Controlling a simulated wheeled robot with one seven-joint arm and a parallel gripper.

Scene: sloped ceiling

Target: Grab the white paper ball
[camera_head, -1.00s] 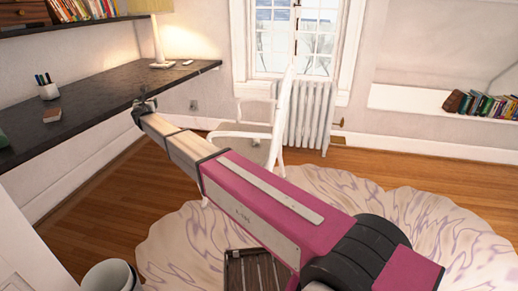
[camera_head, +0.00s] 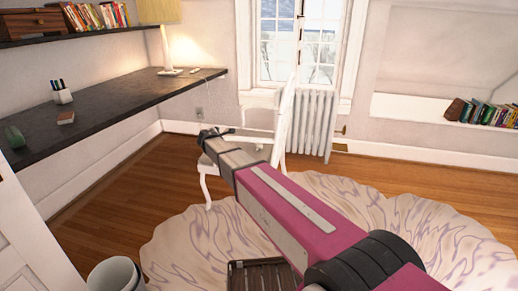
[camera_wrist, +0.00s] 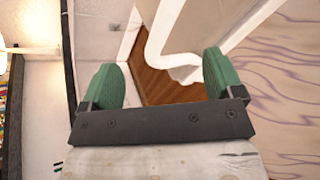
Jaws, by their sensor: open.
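I cannot make out a white paper ball in either view. My gripper (camera_head: 214,134) is at the end of my pink arm, in front of the white chair (camera_head: 286,120) in the head view. In the wrist view my gripper (camera_wrist: 163,82) shows two green finger pads spread wide apart, with nothing held between them. Beyond the pads are curved white parts of the chair (camera_wrist: 160,52) and brown wood floor. My arm hides part of the chair and the rug.
A dark desk (camera_head: 100,118) runs along the left wall with a pen cup (camera_head: 62,96) and a lamp (camera_head: 168,40). A grey-white bin (camera_head: 112,276) stands at the bottom left. A slatted brown item (camera_head: 250,276) lies on the patterned rug (camera_head: 190,243). Wood floor (camera_head: 120,205) is open at left.

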